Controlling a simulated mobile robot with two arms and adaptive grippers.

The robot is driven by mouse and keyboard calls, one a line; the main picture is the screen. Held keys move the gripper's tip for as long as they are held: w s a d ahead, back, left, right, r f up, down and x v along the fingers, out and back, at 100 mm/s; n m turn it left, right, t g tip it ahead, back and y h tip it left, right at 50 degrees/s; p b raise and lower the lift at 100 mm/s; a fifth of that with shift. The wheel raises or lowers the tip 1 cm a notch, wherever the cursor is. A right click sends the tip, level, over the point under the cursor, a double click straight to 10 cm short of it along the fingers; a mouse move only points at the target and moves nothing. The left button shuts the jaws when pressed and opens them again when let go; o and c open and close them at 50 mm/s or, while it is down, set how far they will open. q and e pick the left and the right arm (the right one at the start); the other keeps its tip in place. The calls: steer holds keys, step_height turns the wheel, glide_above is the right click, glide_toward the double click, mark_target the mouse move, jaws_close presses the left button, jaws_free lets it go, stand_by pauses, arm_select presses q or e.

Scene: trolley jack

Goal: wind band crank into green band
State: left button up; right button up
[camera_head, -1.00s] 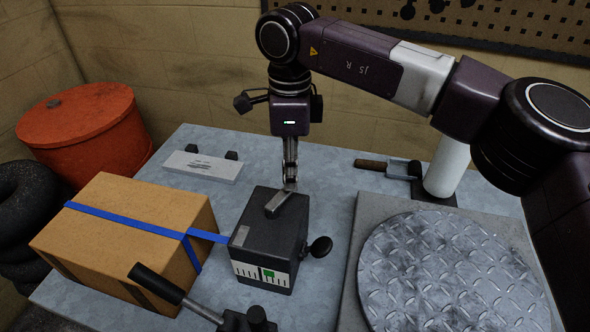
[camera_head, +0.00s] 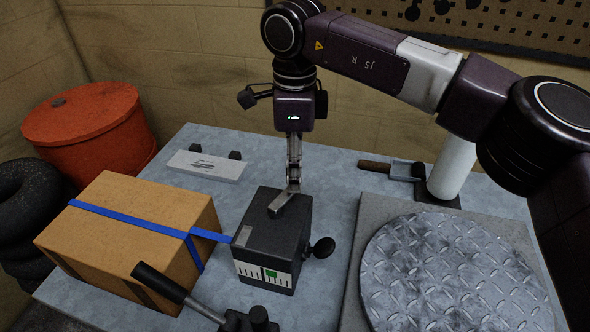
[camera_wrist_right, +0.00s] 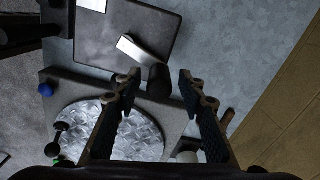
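The band crank is a light grey arm (camera_head: 281,205) on top of a dark box (camera_head: 272,232) and also shows in the right wrist view (camera_wrist_right: 136,48). Its dark grip (camera_wrist_right: 159,80) lies between my right fingertips in that view. My right gripper (camera_head: 293,183) points straight down over the box. In the wrist view the fingers (camera_wrist_right: 160,77) stand apart, with a small gap on each side of the grip. My left gripper is out of view.
A blue strap (camera_head: 130,222) runs from the box around a cardboard carton (camera_head: 120,250). A black-gripped lever (camera_head: 160,283) stands in front. A round tread-plate disc (camera_head: 455,275) and a white cylinder (camera_head: 452,170) are at right. A black knob (camera_head: 322,247) sticks out of the box's right side.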

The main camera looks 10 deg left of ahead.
step_height(320, 180, up, 11)
steer(key=shift+r, duration=0.1)
stand_by(0.5)
